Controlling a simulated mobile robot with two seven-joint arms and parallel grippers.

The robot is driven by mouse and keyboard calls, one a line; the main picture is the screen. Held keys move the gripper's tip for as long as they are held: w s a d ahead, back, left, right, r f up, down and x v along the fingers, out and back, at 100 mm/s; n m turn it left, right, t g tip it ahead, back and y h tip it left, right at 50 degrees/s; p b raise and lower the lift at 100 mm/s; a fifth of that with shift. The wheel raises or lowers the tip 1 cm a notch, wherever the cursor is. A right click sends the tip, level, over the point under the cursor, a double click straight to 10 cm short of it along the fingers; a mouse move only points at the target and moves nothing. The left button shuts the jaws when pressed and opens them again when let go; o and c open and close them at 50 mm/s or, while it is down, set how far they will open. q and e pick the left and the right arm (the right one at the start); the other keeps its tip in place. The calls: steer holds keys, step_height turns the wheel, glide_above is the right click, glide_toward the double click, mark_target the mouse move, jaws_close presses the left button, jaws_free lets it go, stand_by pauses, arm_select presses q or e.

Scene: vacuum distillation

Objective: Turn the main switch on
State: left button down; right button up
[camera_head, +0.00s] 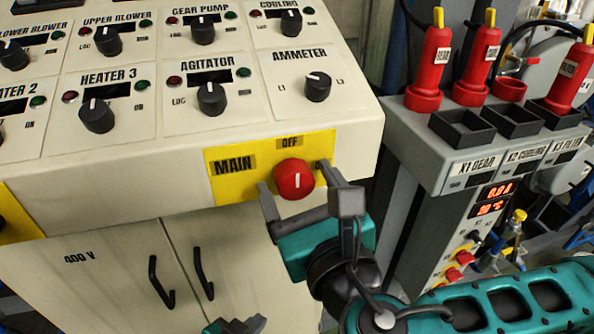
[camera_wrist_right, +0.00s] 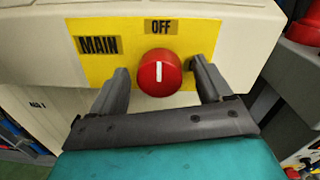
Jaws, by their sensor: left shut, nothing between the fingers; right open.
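The main switch is a round red knob (camera_head: 294,180) on a yellow plate (camera_head: 235,187) marked MAIN, with an OFF label (camera_head: 290,142) above it. Its white mark stands upright, toward OFF. The knob also shows in the right wrist view (camera_wrist_right: 159,74). My right gripper (camera_head: 292,177) is open, with one finger on each side of the knob. In the right wrist view (camera_wrist_right: 158,67) a gap shows on both sides, so the fingers do not appear to grip it. My left gripper (camera_head: 236,325) is shut and empty at the bottom edge, partly cut off.
The beige panel above carries several black knobs, such as the ammeter knob (camera_head: 317,87). Cabinet doors with black handles (camera_head: 203,274) lie below. At the right stands a grey unit (camera_head: 420,150) with red plugs (camera_head: 430,62) and displays.

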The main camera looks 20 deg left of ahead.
steer(key=shift+w, duration=0.1)
steer(key=shift+c, duration=0.2)
steer(key=shift+c, duration=0.8)
steer(key=c, duration=0.8)
steer(key=shift+c, duration=0.2)
